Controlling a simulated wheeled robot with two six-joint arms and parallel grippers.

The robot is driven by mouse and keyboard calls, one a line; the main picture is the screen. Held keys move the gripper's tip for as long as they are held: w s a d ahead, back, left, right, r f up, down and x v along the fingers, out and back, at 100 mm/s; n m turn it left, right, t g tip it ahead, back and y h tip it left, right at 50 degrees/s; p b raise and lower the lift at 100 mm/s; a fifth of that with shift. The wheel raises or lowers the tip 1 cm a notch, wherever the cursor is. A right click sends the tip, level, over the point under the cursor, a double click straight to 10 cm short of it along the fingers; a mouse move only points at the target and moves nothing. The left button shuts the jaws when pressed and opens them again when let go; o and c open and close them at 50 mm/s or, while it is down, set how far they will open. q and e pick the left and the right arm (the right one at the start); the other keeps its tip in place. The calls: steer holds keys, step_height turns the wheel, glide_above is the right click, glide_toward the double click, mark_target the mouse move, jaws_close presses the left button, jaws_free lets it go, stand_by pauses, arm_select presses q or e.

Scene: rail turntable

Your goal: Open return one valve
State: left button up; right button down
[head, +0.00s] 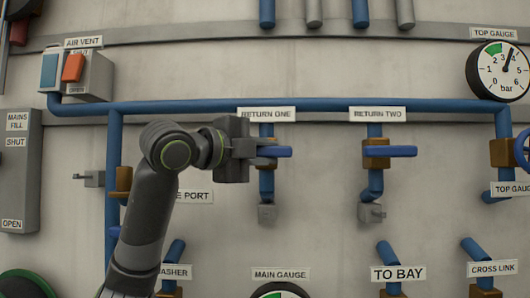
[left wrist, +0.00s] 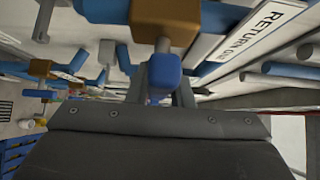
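The return one valve is under the RETURN ONE label (head: 266,114) in the head view. In the left wrist view the blue handle (left wrist: 165,72) sits between the two fingers (left wrist: 164,92), below the brown valve body (left wrist: 165,20). I cannot tell whether the fingers press on it. My right gripper is not in view.
The return two valve (head: 376,152) to the right has a similar level blue handle. A long blue pipe (head: 320,105) runs above. An air vent box (head: 78,75) is at upper left, and a round gauge (head: 502,71) at upper right. Bare wall lies between the two return valves.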

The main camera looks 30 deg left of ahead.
arm_select(q)
jaws_close()
steer(key=shift+f, duration=0.1)
steer(key=n+t+b, duration=0.1)
steer(key=b, duration=0.1)
steer(key=shift+f+b, duration=0.2)
steer(key=shift+b, duration=0.1)
steer(key=n+t+y+b, duration=0.2)
steer(key=n+y+b, duration=0.1)
steer(key=n+b, duration=0.1)
steer(key=n+t+y+b, duration=0.2)
steer(key=n+b, duration=0.2)
steer(key=n, duration=0.2)
steer(key=n+t+y+b, duration=0.3)
steer(key=n+b, duration=0.1)
steer(key=n, duration=0.1)
steer(key=shift+d+y, duration=0.1)
steer(key=shift+y, duration=0.2)
steer(key=shift+r+n+g+y+b, duration=0.15)
steer(key=shift+n+y+b, duration=0.4)
steer(key=shift+n+y, duration=0.8)
steer(key=shift+r+n+g+y+b, duration=0.15)
steer(key=shift+n+y+b, duration=0.4)
steer(key=shift+n+y, duration=0.8)
steer(key=shift+n, duration=0.4)
